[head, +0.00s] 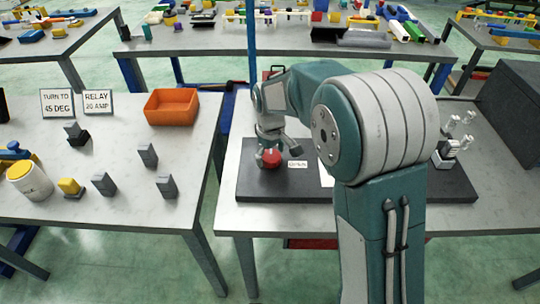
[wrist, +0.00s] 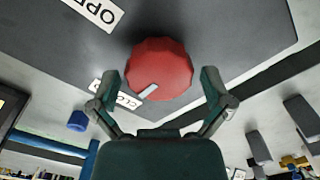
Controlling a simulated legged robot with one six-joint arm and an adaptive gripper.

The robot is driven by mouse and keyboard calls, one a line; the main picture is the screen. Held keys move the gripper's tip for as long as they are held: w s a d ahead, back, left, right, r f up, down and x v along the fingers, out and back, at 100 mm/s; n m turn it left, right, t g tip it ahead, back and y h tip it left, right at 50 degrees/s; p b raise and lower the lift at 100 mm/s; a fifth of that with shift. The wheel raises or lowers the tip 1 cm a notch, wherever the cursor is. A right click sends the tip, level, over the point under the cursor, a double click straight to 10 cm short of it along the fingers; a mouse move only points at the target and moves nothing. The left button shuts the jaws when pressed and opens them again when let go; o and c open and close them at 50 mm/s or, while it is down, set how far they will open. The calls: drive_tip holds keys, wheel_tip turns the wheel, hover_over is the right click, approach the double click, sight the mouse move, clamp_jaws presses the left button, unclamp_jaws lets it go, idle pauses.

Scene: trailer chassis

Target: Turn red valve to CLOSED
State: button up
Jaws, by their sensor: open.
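The red valve (head: 271,158) is a faceted round knob on the dark board. In the wrist view the red valve (wrist: 163,62) has a pale pointer mark at its lower left edge. The mark points toward the near end of a white label (wrist: 128,102) reading "CLO", partly hidden by a finger. A white "OPEN" label (head: 297,164) lies right of the valve; it shows cut off in the wrist view (wrist: 97,11). My gripper (wrist: 159,86) is open, one finger on each side of the valve. Gaps show between fingertips and knob; contact is not visible.
The dark board (head: 330,186) lies on a grey table (head: 275,219). Pale metal fittings (head: 450,146) stand at the board's right, by a dark box (head: 510,110). The left table holds an orange bin (head: 172,107), sign cards (head: 57,103) and several grey blocks.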

sight(270, 155)
wheel_tip(270, 155, up, 12)
idle(0.5)
drive_tip(key=shift+a+f, duration=0.1)
